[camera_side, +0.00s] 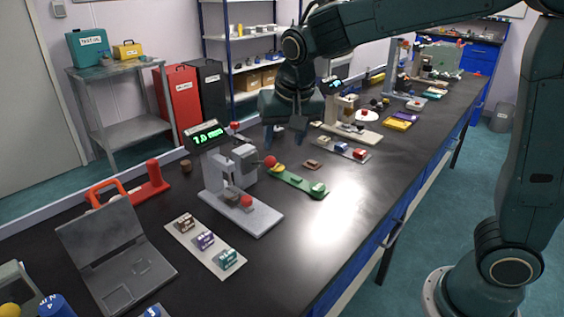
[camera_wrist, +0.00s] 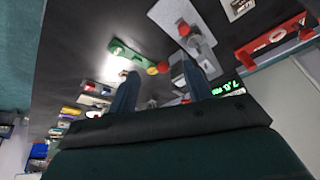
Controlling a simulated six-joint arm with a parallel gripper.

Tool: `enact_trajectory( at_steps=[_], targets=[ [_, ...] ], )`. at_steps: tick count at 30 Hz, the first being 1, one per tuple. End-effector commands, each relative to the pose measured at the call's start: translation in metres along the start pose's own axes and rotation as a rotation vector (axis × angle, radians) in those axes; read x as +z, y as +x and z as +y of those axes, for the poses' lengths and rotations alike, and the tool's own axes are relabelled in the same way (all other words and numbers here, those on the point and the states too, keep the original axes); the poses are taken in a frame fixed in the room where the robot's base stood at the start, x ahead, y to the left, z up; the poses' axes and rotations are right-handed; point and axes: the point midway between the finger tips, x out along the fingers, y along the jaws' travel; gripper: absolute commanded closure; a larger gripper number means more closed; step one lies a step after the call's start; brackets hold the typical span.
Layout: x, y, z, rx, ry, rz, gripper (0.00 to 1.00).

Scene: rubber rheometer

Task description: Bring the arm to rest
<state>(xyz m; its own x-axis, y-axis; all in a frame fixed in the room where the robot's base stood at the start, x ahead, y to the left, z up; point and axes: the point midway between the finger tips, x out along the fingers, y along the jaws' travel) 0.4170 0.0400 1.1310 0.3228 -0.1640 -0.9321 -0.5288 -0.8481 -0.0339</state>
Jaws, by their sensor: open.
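My gripper (camera_side: 290,132) hangs from my arm above the black bench, beyond the grey bench instrument (camera_side: 232,180). Its two fingers are apart, and nothing shows between them. In the wrist view the open fingers (camera_wrist: 160,70) point over the bench, with a red ball and a yellow piece appearing between the tips. The green strip (camera_side: 297,183) with a small labelled block lies on the bench below and nearer the side camera. I cannot tell the exact height of the fingertips above the bench.
A green-lit display (camera_side: 206,135) stands behind the grey instrument. A laptop-like grey device (camera_side: 115,250), a red tool (camera_side: 150,180) and a pale strip of labelled blocks (camera_side: 180,240) are at the near left. A beige instrument (camera_side: 345,115) stands farther back. The bench's right front is bare.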

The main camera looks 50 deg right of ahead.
Motion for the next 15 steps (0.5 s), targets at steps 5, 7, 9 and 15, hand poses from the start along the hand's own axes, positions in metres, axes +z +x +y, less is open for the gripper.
enact_trajectory(
  at_steps=[5,7,9,15],
  targets=[
    [0.016,-0.028,0.034,-0.043,-0.074,0.005,0.5],
    [0.023,-0.037,0.046,-0.058,-0.105,0.008,0.5],
    [0.032,-0.045,0.058,-0.072,-0.137,0.012,0.5],
    [0.059,-0.065,0.09,-0.112,-0.228,0.027,0.5]
  ],
)
